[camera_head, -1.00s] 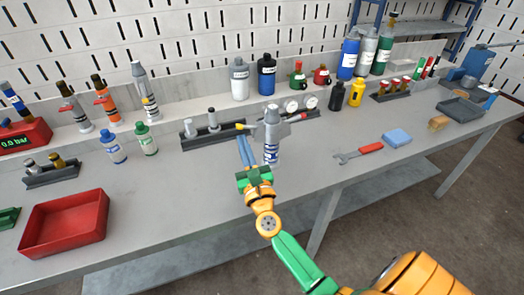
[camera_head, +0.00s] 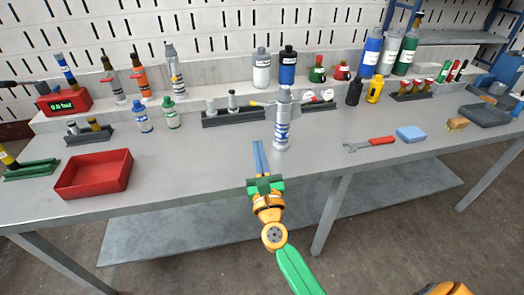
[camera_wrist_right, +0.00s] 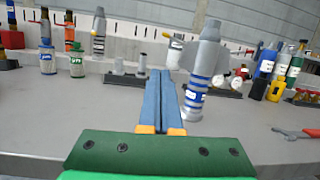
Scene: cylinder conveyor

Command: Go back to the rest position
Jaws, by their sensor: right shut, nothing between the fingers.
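My right gripper (camera_head: 258,146) is over the front part of the workbench (camera_head: 225,165). Its two blue fingers are together with nothing between them, as the right wrist view also shows (camera_wrist_right: 161,76). A grey and white cylinder with blue bands (camera_head: 282,122) stands upright on the bench, just beyond and to the right of the fingertips. It also shows in the right wrist view (camera_wrist_right: 203,75), right of the fingers, and looks apart from them. My left gripper is in neither current view.
A black rack with small grey cylinders (camera_head: 245,115) lies behind. A red tray (camera_head: 95,174) is at the front left. A wrench with a red handle (camera_head: 370,144) and a blue sponge (camera_head: 410,133) lie at the right. The bench in between is bare.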

